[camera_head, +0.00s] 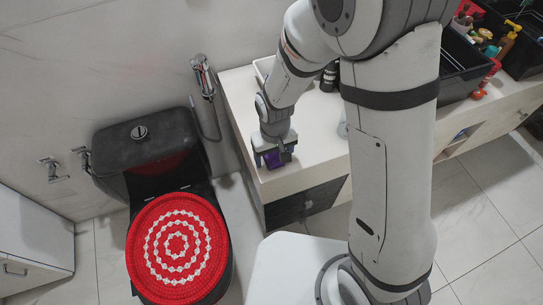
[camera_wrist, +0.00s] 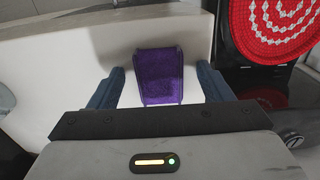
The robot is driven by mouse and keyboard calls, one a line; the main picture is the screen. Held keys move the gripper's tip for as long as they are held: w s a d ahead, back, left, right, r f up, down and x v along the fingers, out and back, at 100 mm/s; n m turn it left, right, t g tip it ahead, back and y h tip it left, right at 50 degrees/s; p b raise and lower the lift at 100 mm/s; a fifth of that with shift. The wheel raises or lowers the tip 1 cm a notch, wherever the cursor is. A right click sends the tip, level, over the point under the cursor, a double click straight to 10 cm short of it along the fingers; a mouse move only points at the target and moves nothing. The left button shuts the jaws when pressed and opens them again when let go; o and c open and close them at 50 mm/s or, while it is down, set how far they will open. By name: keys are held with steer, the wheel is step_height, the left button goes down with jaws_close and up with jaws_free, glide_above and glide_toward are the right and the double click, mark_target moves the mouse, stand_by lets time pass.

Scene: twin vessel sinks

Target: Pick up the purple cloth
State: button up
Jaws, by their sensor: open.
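The purple cloth (camera_wrist: 160,75) lies on the white counter, between the two fingers of my gripper (camera_wrist: 160,88) in the wrist view. The fingers stand apart with a gap on each side of the cloth. In the head view a small part of the cloth (camera_head: 284,158) shows just under my gripper (camera_head: 273,158), near the left front corner of the counter (camera_head: 318,128). My gripper points down and is open.
A black toilet with a red and white round cover (camera_head: 177,246) stands left of the counter. A dark bottle (camera_head: 329,77) stands behind my arm. A chrome sprayer (camera_head: 202,75) hangs on the wall.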

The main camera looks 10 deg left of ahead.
mark_target(274, 159)
steer(key=c, duration=1.1)
steer(key=shift+r, duration=0.1)
steer(key=shift+c, duration=0.2)
step_height(274, 159, up, 10)
steer(key=o, duration=0.5)
steer(key=shift+c, duration=0.2)
steer(key=c, duration=0.3)
steer(key=shift+s, duration=0.1)
